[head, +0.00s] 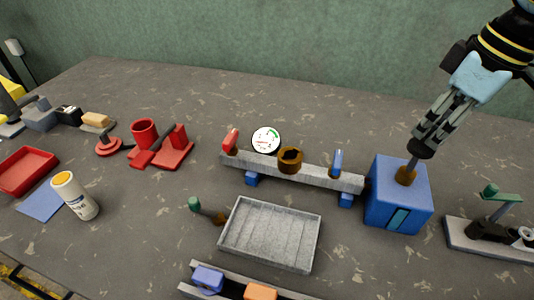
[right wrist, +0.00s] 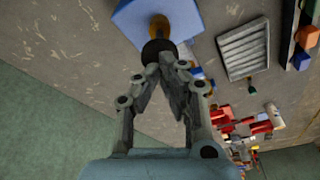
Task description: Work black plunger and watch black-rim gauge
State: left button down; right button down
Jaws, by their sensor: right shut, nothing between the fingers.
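The black plunger knob (head: 421,150) stands on a brass collar (head: 406,175) on top of the blue box (head: 398,198), at the right of the head view. In the right wrist view the round black knob (right wrist: 158,50) is just beyond my fingertips. My right gripper (head: 427,138) is shut and empty, its tips at the knob from above; whether they touch it I cannot tell. The gauge (head: 266,139) has a white face, a green arc and a thin dark rim, and stands behind the grey rail. Its reading is too small to tell. My left gripper is not in view.
A grey rail (head: 330,180) with a red lever, brass ring and blue lever runs left of the box. A grey tray (head: 270,235) lies in front. A green-handled fixture (head: 490,230) stands at right. Red parts (head: 170,150) and a white bottle (head: 75,196) are at left.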

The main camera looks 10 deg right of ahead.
aim_at(426, 146)
jog(key=shift+f+b, duration=0.9)
jog(key=shift+f, duration=1.1)
notch_tip(426, 146, up, 8)
jog(key=p, duration=0.9)
jog(key=shift+p, duration=0.3)
jog(key=shift+f, duration=0.15)
